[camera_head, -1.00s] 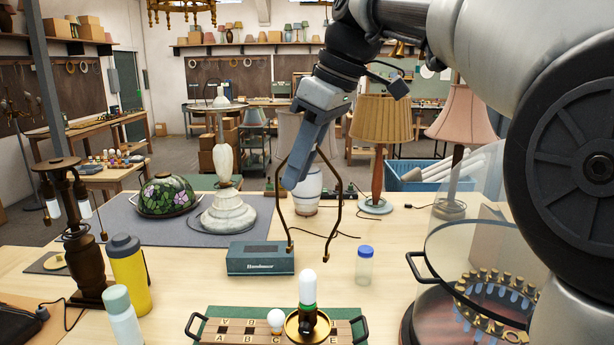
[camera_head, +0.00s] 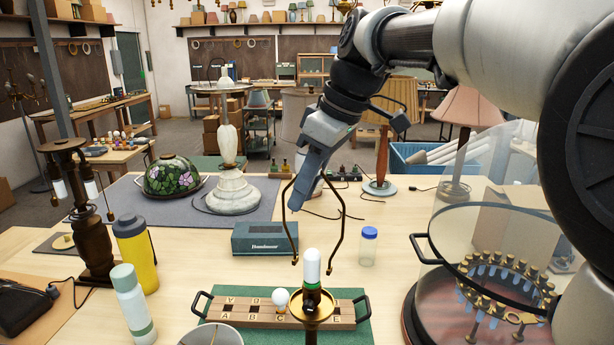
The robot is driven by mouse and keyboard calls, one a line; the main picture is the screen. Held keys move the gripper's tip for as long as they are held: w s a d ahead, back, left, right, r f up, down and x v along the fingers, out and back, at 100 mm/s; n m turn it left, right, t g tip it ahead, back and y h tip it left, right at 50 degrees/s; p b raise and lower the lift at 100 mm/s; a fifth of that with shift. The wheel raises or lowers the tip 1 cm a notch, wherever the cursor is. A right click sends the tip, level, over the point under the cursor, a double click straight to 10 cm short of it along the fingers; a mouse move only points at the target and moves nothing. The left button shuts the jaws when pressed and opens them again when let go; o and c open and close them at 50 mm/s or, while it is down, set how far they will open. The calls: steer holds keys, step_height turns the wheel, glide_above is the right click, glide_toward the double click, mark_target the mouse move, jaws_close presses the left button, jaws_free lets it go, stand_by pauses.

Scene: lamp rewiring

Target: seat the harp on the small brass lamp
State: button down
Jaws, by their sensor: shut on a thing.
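My gripper (camera_head: 294,203) is shut on the harp (camera_head: 343,214), a thin bronze wire frame with two spread legs. The harp hangs upright below my gripper, its two feet low and apart. The small brass lamp (camera_head: 312,296) stands at the bottom centre with a white bulb (camera_head: 311,265) upright in it. In the picture the harp's feet show to either side of the bulb, at about its height. I cannot tell how far behind or above the lamp they are. The lamp's lower part is cut off by the frame edge.
A lettered wooden rack (camera_head: 252,314) on a green mat lies around the lamp. A teal box (camera_head: 264,238) and a blue-capped jar (camera_head: 368,247) stand behind. A glass dome (camera_head: 470,235) is at right; a yellow bottle (camera_head: 136,255) and a white bottle (camera_head: 133,305) are at left.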

steer(key=shift+f+b, duration=3.4)
steer(key=shift+f, duration=1.4)
steer(key=c, duration=1.4)
jaws_free()
steer(key=shift+c, duration=0.2)
